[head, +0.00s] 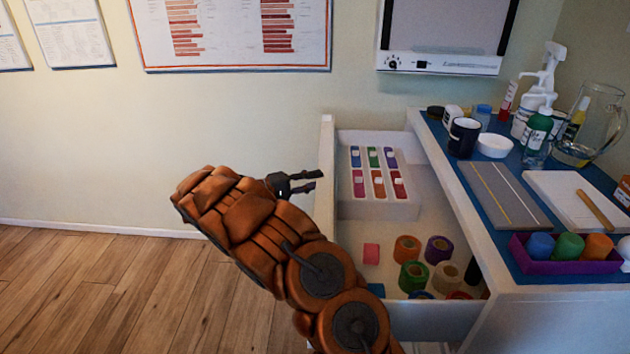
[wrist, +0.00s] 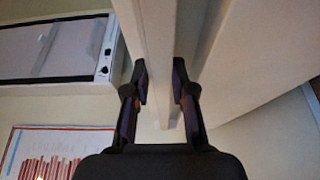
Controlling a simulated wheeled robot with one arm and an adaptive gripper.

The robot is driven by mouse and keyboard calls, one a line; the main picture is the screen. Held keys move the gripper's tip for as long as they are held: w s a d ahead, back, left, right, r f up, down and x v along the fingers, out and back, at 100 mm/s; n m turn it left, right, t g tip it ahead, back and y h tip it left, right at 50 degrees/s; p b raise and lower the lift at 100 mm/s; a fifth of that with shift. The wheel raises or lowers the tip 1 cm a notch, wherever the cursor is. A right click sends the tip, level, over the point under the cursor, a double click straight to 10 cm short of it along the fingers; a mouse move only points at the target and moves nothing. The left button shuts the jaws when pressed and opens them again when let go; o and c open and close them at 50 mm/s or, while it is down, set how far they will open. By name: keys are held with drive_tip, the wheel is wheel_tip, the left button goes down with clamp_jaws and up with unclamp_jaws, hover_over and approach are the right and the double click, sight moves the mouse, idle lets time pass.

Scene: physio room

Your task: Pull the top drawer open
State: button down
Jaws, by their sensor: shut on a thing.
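The top drawer (head: 325,200) of the white cabinet is pulled well out to the left in the head view, its inside showing. My gripper (head: 305,182) is at the outer side of the drawer's front panel. In the wrist view my gripper (wrist: 162,85) has a finger on either side of a pale bar, which looks like the drawer's handle (wrist: 158,50), and is shut on it. A pale panel (wrist: 250,60) runs beside it. The handle is not clearly visible in the head view.
The drawer holds a white tray (head: 376,208) of coloured items and several tape rolls (head: 407,249). The blue cabinet top (head: 450,160) carries bottles, a mug (head: 464,137), a glass jug (head: 600,120) and a purple tray (head: 565,267). The wooden floor (head: 110,290) at left is clear.

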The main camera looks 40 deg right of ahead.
drive_tip(key=c, duration=1.2)
unclamp_jaws()
drive_tip(key=shift+s+f, duration=0.1)
drive_tip(key=shift+f, duration=0.25)
drive_tip(key=shift+o, duration=0.8)
drive_tip(key=shift+r, duration=0.15)
drive_tip(key=v, duration=1.2)
